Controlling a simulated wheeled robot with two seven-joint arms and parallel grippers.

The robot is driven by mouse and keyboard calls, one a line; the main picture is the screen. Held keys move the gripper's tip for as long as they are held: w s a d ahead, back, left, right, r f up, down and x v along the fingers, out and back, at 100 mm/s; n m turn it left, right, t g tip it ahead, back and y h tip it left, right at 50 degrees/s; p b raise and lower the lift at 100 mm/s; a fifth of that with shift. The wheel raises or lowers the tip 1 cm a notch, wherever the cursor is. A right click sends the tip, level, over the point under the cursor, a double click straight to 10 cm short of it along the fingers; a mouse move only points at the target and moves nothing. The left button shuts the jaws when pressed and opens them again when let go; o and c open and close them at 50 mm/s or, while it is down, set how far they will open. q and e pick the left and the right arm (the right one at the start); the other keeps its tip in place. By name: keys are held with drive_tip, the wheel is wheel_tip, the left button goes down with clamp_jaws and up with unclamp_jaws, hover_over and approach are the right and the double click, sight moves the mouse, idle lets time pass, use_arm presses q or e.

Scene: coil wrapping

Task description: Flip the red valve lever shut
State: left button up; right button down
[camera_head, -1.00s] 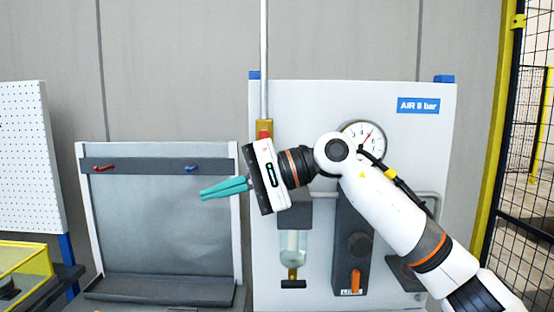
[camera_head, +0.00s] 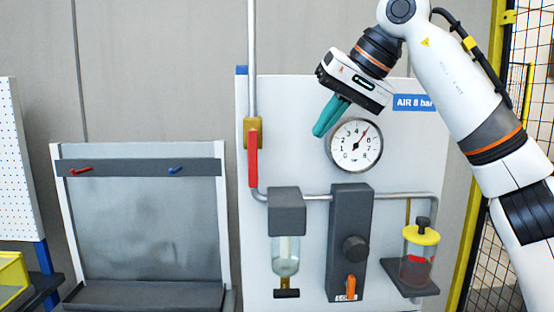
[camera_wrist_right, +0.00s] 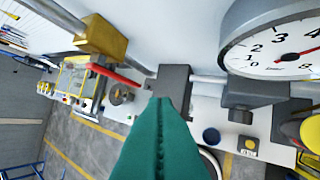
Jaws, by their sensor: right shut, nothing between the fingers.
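The red valve lever (camera_head: 253,160) hangs straight down from the brass valve body (camera_head: 252,132) in the head view, in line with the vertical pipe. In the right wrist view the lever (camera_wrist_right: 118,77) points away from the brass body (camera_wrist_right: 103,38). My right gripper (camera_head: 319,133) has teal fingers, shut and empty, in front of the white panel, left of the pressure gauge (camera_head: 355,145) and right of the lever, apart from it. The teal fingers also fill the lower middle of the right wrist view (camera_wrist_right: 165,105). My left gripper is in neither view.
The panel (camera_head: 300,100) carries a filter bowl (camera_head: 286,258), a dark block with a knob (camera_head: 354,249) and an orange lever (camera_head: 350,286). A yellow-lidded jar (camera_head: 420,250) stands on a small shelf at right. A grey board with hooks (camera_head: 140,220) stands left. A yellow-framed fence borders the right.

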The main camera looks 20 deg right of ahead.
sight(253, 158)
drive_tip(key=p+x, duration=0.1)
drive_tip(key=x, duration=0.9)
drive_tip(key=a+p, duration=0.1)
drive_tip(key=w+a, duration=0.1)
drive_tip(key=a, duration=0.1)
drive_tip(key=shift+a+r+p, duration=0.1)
drive_tip(key=shift+a+p, duration=0.05)
drive_tip(key=shift+p, duration=0.2)
drive_tip(key=shift+a, duration=0.4)
drive_tip(key=shift+d, duration=0.1)
drive_tip(key=shift+w+f+y+b, duration=0.1)
drive_tip(key=shift+f+y+b, duration=0.15)
drive_tip(key=shift+y+b, duration=0.2)
